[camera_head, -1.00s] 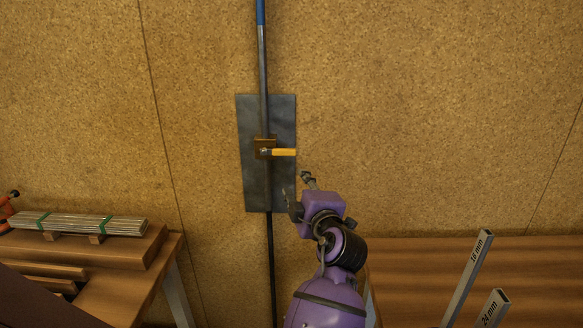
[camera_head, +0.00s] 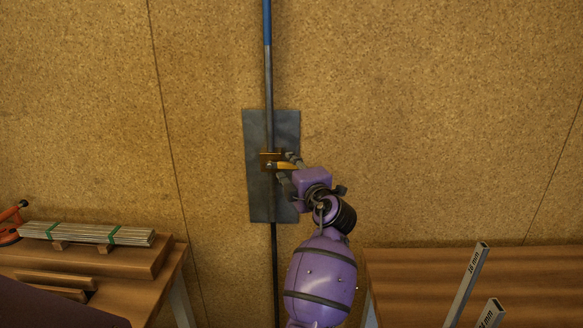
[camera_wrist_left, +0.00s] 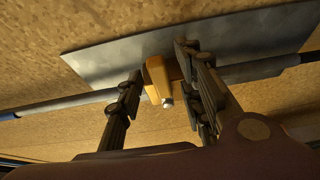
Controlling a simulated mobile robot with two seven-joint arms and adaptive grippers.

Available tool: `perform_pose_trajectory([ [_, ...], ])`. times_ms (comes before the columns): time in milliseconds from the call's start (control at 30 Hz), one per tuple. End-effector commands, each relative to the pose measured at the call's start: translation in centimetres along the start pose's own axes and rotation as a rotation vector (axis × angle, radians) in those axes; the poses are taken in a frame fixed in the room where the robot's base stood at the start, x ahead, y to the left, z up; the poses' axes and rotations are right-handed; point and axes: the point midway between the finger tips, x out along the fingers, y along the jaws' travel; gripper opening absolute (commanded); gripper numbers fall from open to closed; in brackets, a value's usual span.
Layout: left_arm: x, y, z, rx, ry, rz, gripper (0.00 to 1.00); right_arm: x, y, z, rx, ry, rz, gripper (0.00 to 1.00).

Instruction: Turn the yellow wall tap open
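The yellow tap handle (camera_head: 284,166) sticks out to the right, roughly level, from the brass tap body (camera_head: 267,158) on the wall. In the left wrist view the handle (camera_wrist_left: 156,76) lies between the two fingers. My left gripper (camera_head: 288,170) is at the handle, one finger above it and one below in the head view. Its fingers (camera_wrist_left: 163,80) stand apart, with a gap to the handle on at least one side; contact on the other side is unclear. The handle's outer end is partly hidden by my gripper in the head view. My right gripper is not in view.
A grey metal plate (camera_head: 258,205) backs the tap, and a vertical pipe (camera_head: 269,80), blue at the top, runs through it. Wooden benches stand lower left (camera_head: 165,285) and lower right (camera_head: 420,285). Bundled rods (camera_head: 85,233) lie at left. The wall around the plate is clear.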

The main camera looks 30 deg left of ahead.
Motion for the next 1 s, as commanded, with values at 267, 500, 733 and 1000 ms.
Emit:
perform_pose_trajectory([
  [267, -0.02, -0.09, 0.00, 0.001, 0.000, -0.001, 0.16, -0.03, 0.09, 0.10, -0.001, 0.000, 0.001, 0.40],
  [500, -0.03, -0.09, 0.00, 0.001, 0.000, -0.001, 0.00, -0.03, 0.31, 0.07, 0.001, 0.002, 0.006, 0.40],
  [733, -0.04, -0.09, 0.01, 0.000, 0.000, -0.002, 0.00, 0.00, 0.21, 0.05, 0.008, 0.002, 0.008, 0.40],
  [1000, -0.03, 0.20, 0.08, -0.063, 0.000, -0.027, 0.00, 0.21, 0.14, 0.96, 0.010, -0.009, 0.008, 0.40],
])
